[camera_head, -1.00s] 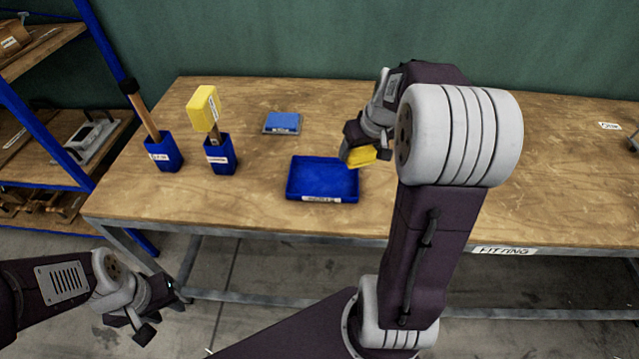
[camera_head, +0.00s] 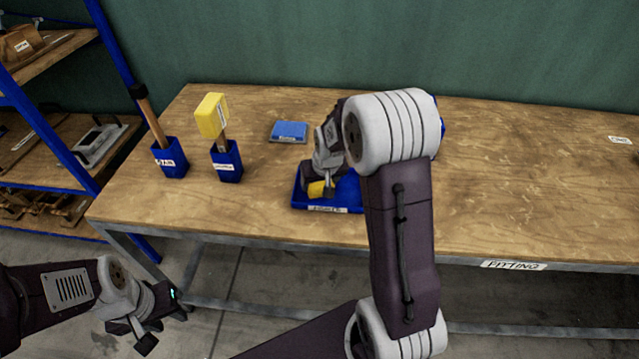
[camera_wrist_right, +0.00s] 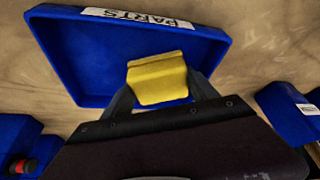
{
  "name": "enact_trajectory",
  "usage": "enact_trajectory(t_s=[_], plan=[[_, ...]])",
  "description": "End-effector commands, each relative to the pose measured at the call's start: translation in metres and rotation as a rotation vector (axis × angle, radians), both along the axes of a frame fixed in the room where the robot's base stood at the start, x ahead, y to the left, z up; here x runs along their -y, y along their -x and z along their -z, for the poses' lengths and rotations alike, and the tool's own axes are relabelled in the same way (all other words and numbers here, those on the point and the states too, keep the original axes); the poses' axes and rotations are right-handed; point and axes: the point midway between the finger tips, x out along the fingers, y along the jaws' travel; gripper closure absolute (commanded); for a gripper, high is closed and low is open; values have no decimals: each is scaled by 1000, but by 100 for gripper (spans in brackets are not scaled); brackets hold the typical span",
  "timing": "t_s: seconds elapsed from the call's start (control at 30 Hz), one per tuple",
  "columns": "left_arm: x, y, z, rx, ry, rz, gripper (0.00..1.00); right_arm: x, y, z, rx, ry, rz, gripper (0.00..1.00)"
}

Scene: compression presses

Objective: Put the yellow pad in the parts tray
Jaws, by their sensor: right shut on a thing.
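The yellow pad (camera_head: 316,190) is between the fingers of my right gripper (camera_head: 322,190), which is shut on it. In the right wrist view, the pad (camera_wrist_right: 160,80) is over the inside of the blue parts tray (camera_wrist_right: 70,60), towards one long side. I cannot tell whether the pad touches the tray floor. In the head view, the tray (camera_head: 349,190) lies on the bench, its right part hidden by my right arm. My left gripper (camera_head: 163,330) is open and empty, low in front of the bench.
A wooden bench (camera_head: 530,190) carries the tray. A yellow-headed mallet (camera_head: 211,115) and a wooden-handled tool (camera_head: 150,115) stand in blue holders to the left. A blue block (camera_head: 289,130) lies behind the tray. Shelving (camera_head: 60,125) is at far left. The bench's right side is mostly clear.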

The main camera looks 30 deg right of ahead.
Motion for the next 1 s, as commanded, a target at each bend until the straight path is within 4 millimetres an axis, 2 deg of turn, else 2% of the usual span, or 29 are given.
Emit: enact_trajectory(t_s=[0.37, 0.4, 0.47, 0.77, 0.87, 1.0], plan=[[0, 0, 3, 0, 0, 0, 64, 0, 0, 5, 1, 0, 0, 77], [0, 0, 2, 0, 0, 0, 64, 0, 0, 4, 2, 0, 0, 25], [0, 0, 2, 0, 0, 0, 64, 0, 0, 4, 2, 0, 0, 11], [0, 0, -1, 0, 0, 0, 64, 0, 0, 0, 2, 0, 0, 11], [0, 0, -3, 0, 0, 0, 64, 0, 3, -11, 4, 1, 0, 11], [0, 0, -8, 0, 0, 0, 64, -2, 13, -38, 6, 1, 1, 11]])
